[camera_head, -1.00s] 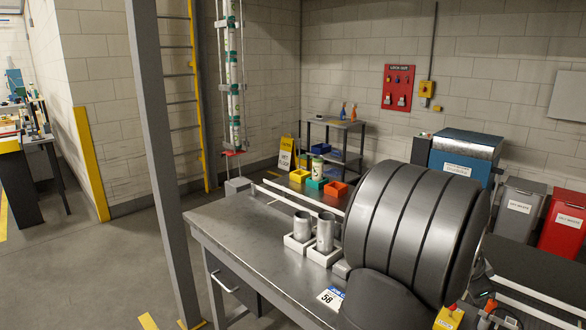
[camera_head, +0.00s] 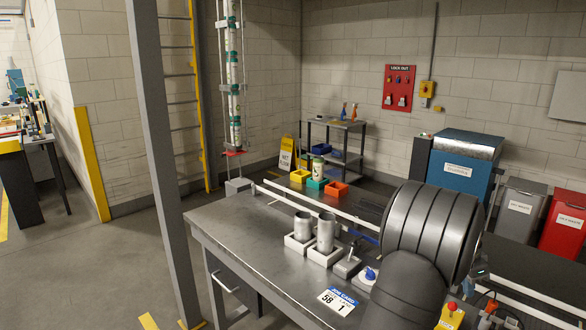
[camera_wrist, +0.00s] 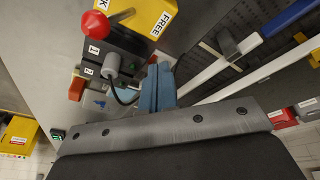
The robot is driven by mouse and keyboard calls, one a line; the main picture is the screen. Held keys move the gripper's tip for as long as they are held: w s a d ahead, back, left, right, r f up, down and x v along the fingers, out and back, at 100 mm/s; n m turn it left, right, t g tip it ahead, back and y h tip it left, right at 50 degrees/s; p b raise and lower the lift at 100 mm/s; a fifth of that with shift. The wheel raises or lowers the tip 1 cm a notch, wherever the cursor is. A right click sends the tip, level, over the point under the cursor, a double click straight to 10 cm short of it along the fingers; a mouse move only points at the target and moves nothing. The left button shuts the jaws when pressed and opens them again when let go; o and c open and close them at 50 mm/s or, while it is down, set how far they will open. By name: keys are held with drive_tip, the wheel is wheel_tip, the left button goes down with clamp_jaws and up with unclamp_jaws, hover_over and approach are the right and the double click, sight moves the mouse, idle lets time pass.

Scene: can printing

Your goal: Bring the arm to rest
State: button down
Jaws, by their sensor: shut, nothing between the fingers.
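My gripper (camera_wrist: 158,82) shows in the wrist view as two blue-grey fingers close together, shut and empty, past a grey bar with several screws. In the head view my dark ribbed arm rises at the right of the bench (camera_head: 250,245), over its right part; the fingers cannot be made out there. In the wrist view the fingers are beside a yellow control box (camera_wrist: 150,15) with a red button (camera_wrist: 95,24); whether they touch anything is unclear. Two metal cans (camera_head: 303,226) stand upright on white blocks (camera_head: 325,257), left of my arm.
A blue-and-white knob (camera_head: 371,274) and a number card (camera_head: 338,300) are on the bench. Yellow, green and orange bins (camera_head: 336,189) stand behind it. A grey post (camera_head: 158,150) rises at the bench's left. The bench's left part is clear.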

drive_tip(key=shift+s+r, duration=0.1)
drive_tip(key=shift+s, duration=0.05)
drive_tip(key=s+a+r+t+h, duration=0.3)
drive_tip(key=s+a+r, duration=0.4)
drive_tip(key=s+a, duration=0.1)
drive_tip(key=w+d+f+g+y, duration=0.3)
drive_tip(key=w+d+f, duration=0.45)
drive_tip(key=d, duration=0.45)
drive_tip(key=w+a+r, duration=0.1)
drive_tip(key=a+r, duration=0.3)
drive_tip(key=r, duration=0.2)
drive_tip(key=w+a+r+h, duration=0.1)
drive_tip(key=a+r, duration=0.4)
drive_tip(key=r, duration=0.2)
drive_tip(key=shift+r+m, duration=0.2)
drive_tip(key=shift+m, duration=0.1)
idle(0.7)
